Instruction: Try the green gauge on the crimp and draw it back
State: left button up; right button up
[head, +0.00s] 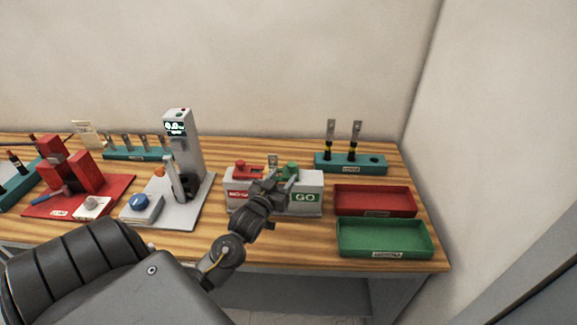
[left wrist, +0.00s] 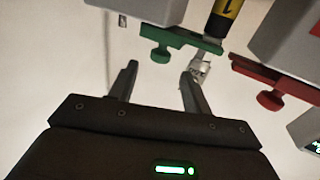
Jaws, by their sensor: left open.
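The green gauge (head: 291,170) sits at the GO side of the grey gauge stand (head: 313,180). In the left wrist view it is a flat green bar with a round knob (left wrist: 160,53). Its end lies at a silver lug (left wrist: 200,68) on a stem with a yellow band (left wrist: 226,12); I cannot tell whether it goes around the crimp. The red gauge (head: 243,167) is on the NO-GO side and also shows in the left wrist view (left wrist: 275,82). My left gripper (head: 281,183) is open and empty, its fingers (left wrist: 160,85) close to the green knob, apart from it.
A red tray (head: 376,213) and a green tray (head: 382,253) lie to the right, both empty. A teal rack (head: 322,168) with two lugged leads stands behind them. A grey tester with a display (head: 178,125) and a red fixture (head: 61,180) are to the left.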

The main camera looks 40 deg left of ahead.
aim_at(290, 168)
pick_arm(q)
jog(key=shift+p+x, duration=0.6)
jog(key=shift+x, duration=1.8)
